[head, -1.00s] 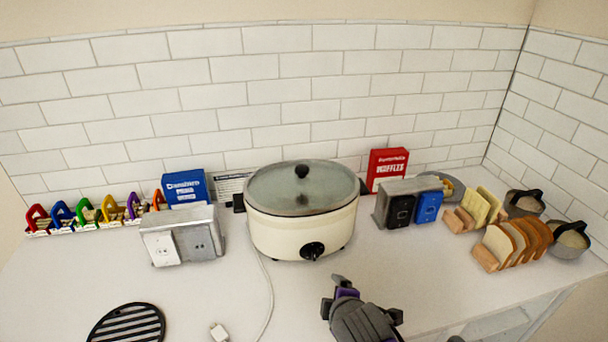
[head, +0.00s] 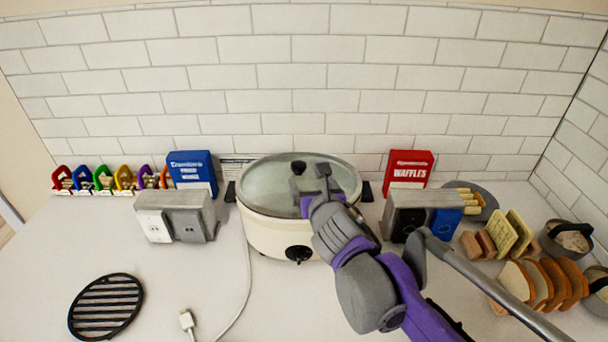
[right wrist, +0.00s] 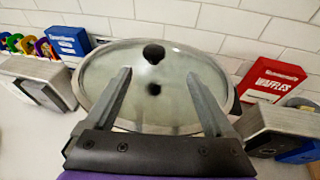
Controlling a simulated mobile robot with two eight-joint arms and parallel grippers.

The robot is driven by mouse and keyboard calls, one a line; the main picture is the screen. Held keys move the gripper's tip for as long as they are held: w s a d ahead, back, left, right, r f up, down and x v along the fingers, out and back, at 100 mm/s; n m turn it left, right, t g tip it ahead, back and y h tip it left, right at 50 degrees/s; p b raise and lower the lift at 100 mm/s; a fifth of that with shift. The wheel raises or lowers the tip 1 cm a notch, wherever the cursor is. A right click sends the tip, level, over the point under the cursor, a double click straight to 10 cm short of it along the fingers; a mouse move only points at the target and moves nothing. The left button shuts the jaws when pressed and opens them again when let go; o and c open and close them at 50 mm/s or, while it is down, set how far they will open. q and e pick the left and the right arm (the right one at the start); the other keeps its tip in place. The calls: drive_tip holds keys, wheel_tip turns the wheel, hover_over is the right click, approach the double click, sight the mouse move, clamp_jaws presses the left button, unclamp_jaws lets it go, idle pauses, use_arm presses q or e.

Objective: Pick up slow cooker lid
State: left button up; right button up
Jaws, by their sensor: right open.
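The slow cooker (head: 268,232) is a cream oval pot with a black front knob, standing on the white counter against the tiled wall. My right gripper (head: 310,182) is over the lid's right front part, just short of the handle. In the right wrist view, the open fingers (right wrist: 155,88) point across the lid (right wrist: 170,65), with the lid handle (right wrist: 153,54) beyond and between the fingertips. Nothing is between the fingers. My left gripper is not in view.
Grey metal boxes stand left (head: 176,215) and right (head: 420,208) of the cooker. A blue box (head: 192,170) and a red waffles box (head: 406,168) stand behind. Bread slices (head: 540,283) are at the right. A black trivet (head: 106,305) and a white cable (head: 240,300) lie in front.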

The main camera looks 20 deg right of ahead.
sight(300, 169)
drive_tip(key=shift+w, duration=0.25)
drive_tip(key=x, duration=0.5)
drive_tip(key=shift+w+a, duration=0.1)
drive_tip(key=shift+a, duration=0.15)
drive_tip(key=shift+w, duration=0.45)
drive_tip(key=p+x, duration=0.1)
drive_tip(key=x, duration=0.3)
drive_tip(key=shift+w+a+f, duration=0.1)
drive_tip(key=shift+w+a, duration=0.1)
drive_tip(key=shift+w, duration=0.15)
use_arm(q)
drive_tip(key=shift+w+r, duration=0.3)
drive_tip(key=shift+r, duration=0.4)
use_arm(e)
drive_tip(key=shift+s, duration=0.1)
drive_tip(key=shift+s, duration=0.1)
drive_tip(key=shift+c, duration=0.7)
clamp_jaws()
